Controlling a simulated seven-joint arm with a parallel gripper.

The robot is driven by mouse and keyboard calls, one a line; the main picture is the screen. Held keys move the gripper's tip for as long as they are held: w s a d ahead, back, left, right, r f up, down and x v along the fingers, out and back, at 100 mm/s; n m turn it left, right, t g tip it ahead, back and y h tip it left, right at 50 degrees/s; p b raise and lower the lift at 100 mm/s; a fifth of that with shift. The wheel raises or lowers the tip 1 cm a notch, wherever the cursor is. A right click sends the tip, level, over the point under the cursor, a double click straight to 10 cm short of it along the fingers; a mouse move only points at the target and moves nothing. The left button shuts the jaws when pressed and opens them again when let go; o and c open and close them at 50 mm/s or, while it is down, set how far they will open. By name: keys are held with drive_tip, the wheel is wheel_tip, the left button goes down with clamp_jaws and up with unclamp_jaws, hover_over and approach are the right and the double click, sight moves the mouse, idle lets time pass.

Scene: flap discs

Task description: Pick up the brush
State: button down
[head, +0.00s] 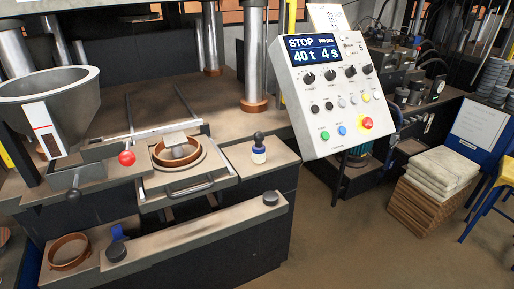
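I cannot make out the brush for certain. A small upright object (259,149) with a dark knobbed top and a blue and white body stands on the ledge right of the mould slide; it could be a brush or a bottle. A small blue piece (118,232) stands by a dark round knob at the lower left, its kind unclear. A pale block (175,139) lies at the copper-coloured ring (177,153) on the slide. My gripper is not in view.
A tilted control panel (325,95) stands right of the ledge. A grey hopper (48,100) and a red-knobbed lever (127,158) are at left. Steel columns (252,60) rise behind. Another copper ring (69,252) lies lower left. Stacked sacks (440,172) stand at right; floor between is clear.

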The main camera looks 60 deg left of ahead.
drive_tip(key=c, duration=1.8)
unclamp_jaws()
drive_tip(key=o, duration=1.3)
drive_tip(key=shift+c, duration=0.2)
